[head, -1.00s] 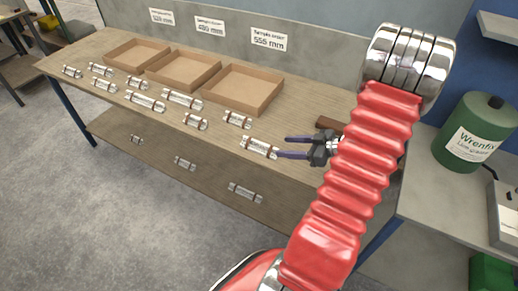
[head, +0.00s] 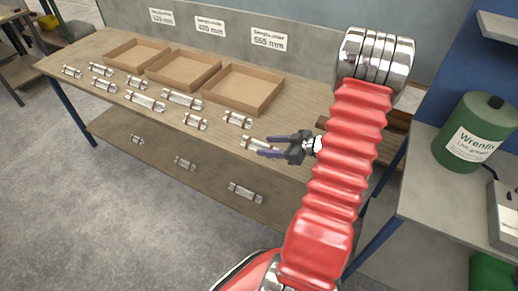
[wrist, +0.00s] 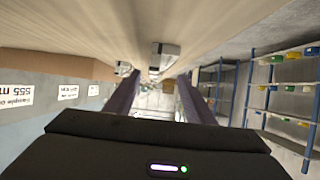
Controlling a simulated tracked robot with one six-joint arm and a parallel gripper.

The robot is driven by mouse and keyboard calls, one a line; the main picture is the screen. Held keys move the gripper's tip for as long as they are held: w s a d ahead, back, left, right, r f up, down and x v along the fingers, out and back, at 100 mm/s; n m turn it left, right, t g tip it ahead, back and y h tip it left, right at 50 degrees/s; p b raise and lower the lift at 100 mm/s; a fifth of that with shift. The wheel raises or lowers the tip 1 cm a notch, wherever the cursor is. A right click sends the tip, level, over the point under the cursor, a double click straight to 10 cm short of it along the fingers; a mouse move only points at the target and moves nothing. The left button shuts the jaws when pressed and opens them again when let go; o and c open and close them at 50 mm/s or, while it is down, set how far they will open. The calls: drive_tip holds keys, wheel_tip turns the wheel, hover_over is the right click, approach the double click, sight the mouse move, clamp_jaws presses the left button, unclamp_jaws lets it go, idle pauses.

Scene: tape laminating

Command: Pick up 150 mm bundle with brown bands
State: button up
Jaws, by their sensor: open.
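Several clear bundles of tubes with brown or reddish bands lie on the wooden bench. Their lengths differ, but I cannot read which one is 150 mm. The nearest bundle (head: 250,142) lies at the bench's front edge, its right end partly hidden by my gripper (head: 262,147). My gripper is open and empty, its purple fingers pointing left at this bundle. In the wrist view, which looks upside down, a bundle (wrist: 165,54) shows between and beyond the fingers (wrist: 158,77). A second bundle (wrist: 122,67) is farther off to the left. Another bundle (head: 237,119) lies just behind the nearest one.
Three open cardboard trays (head: 277,104) stand along the back of the bench, under printed length labels (head: 267,39). More bundles (head: 245,193) lie on the lower shelf. A green canister (head: 472,135) stands on the grey table at right. Bare bench (head: 295,122) lies behind my gripper.

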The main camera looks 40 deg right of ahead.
sight(250, 145)
drive_tip(key=x, duration=0.5)
drive_tip(key=shift+s, duration=0.1)
drive_tip(key=shift+c, duration=0.4)
drive_tip(key=c, duration=1.2)
drive_tip(key=shift+o, duration=0.2)
drive_tip(key=shift+r, duration=0.1)
wheel_tip(250, 145, up, 10)
